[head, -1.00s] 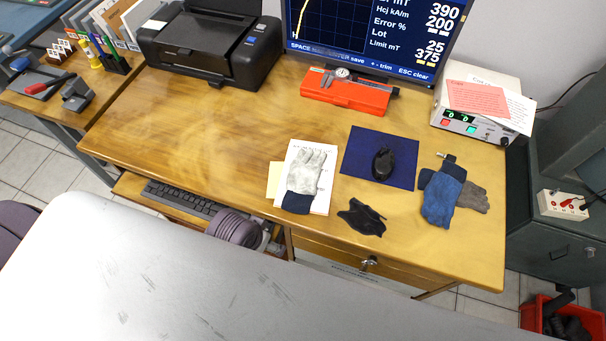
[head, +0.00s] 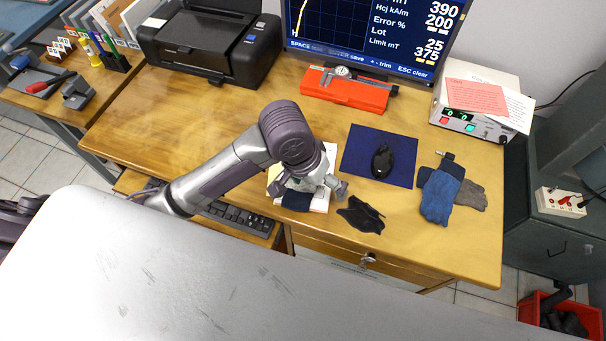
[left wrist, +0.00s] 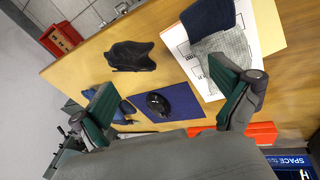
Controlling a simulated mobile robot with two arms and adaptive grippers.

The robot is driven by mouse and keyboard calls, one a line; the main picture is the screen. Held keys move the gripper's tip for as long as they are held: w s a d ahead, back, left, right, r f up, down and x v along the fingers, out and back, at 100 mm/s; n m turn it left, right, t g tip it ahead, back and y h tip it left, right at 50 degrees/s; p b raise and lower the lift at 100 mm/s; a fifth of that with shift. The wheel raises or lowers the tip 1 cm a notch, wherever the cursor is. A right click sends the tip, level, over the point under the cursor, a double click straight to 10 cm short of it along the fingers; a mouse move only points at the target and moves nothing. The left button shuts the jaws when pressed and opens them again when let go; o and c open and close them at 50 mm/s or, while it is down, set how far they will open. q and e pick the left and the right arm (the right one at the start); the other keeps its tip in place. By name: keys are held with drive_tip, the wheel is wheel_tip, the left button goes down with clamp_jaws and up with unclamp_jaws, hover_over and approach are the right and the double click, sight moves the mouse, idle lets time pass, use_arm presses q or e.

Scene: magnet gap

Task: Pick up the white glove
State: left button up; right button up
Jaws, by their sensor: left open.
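The white glove lies on white paper on the wooden desk; in the head view my left arm hides most of it and its dark navy cuff (head: 297,201) shows. In the left wrist view the glove (left wrist: 228,48) shows pale grey-white at the upper right, partly behind one finger. My left gripper (head: 313,187) is over the glove and papers in the head view, its fingers spread. In the left wrist view the left gripper (left wrist: 170,102) is open, with nothing between its green-padded fingers. My right gripper is not in view.
A black glove-like item (head: 361,215) lies just right of the papers. A mouse (head: 382,161) sits on a navy mat (head: 352,153). Blue and grey gloves (head: 440,196) lie further right. A red caliper case (head: 345,91) and a printer (head: 210,45) stand behind. The desk's left middle is clear.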

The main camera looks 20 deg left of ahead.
sight(297, 198)
use_arm(q)
drive_tip(key=w+a+r+n+g+y, duration=0.1)
drive_tip(key=w+a+r+n+y, duration=0.25)
drive_tip(key=w+a, duration=0.25)
drive_tip(key=shift+h, duration=0.25)
drive_tip(key=f, duration=0.7)
drive_tip(key=shift+w+a+f, duration=0.15)
drive_tip(key=shift+w+f, duration=0.05)
drive_tip(key=shift+w+d+f, duration=0.1)
drive_tip(key=shift+w+f, duration=0.05)
drive_tip(key=shift+f, duration=1.2)
drive_tip(key=shift+w+d+f, duration=0.1)
drive_tip(key=shift+f, duration=1.25)
drive_tip(key=c, duration=1)
drive_tip(key=shift+r, duration=0.15)
